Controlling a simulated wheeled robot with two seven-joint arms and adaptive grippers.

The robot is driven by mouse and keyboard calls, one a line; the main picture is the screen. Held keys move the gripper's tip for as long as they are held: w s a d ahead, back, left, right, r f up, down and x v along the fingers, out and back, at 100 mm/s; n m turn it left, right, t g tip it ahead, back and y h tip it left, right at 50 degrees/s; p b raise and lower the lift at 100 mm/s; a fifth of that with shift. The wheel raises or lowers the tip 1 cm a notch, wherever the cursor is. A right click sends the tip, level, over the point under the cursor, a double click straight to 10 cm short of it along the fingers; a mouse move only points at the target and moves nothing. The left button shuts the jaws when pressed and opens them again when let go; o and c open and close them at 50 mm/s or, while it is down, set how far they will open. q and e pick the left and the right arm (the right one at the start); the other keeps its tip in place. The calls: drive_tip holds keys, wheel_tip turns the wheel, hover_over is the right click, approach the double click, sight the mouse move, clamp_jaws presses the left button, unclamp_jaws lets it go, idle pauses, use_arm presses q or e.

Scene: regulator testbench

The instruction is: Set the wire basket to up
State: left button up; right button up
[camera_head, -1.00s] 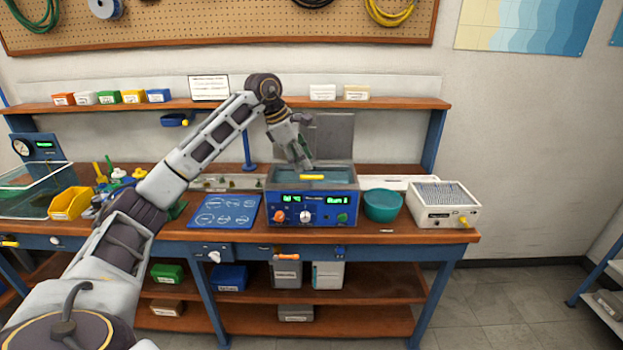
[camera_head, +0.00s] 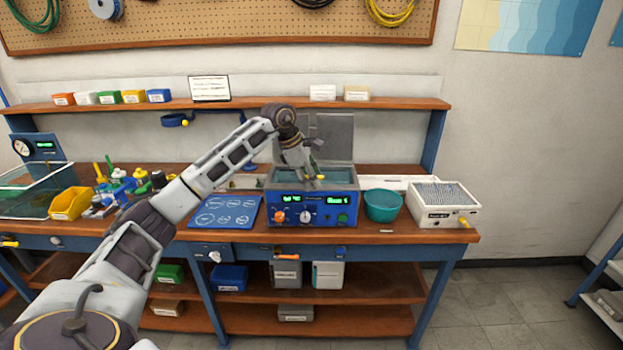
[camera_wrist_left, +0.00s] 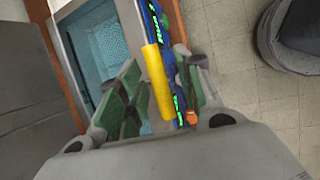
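The wire basket's mesh (camera_wrist_left: 106,45) shows in the left wrist view, low inside the tank of the blue cleaner (camera_head: 290,203). Its yellow handle (camera_wrist_left: 157,82) lies at the tank's front edge, between the green finger pads of my left gripper (camera_wrist_left: 160,92). The fingers stand apart, with a visible gap beside the handle, so the gripper looks open around it. In the head view my left gripper (camera_head: 312,181) is over the front of the tank and hides most of the handle. My right gripper is not in view.
The grey lid (camera_head: 335,138) stands raised behind the tank. A teal bowl (camera_head: 383,205) and a white box with a ribbed top (camera_head: 442,204) are to the right. A blue mat (camera_head: 225,211) lies to the left. A shelf (camera_head: 270,103) runs above the bench.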

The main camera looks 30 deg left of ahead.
use_arm(q)
clamp_jaws()
drive_tip(key=shift+r, duration=0.15)
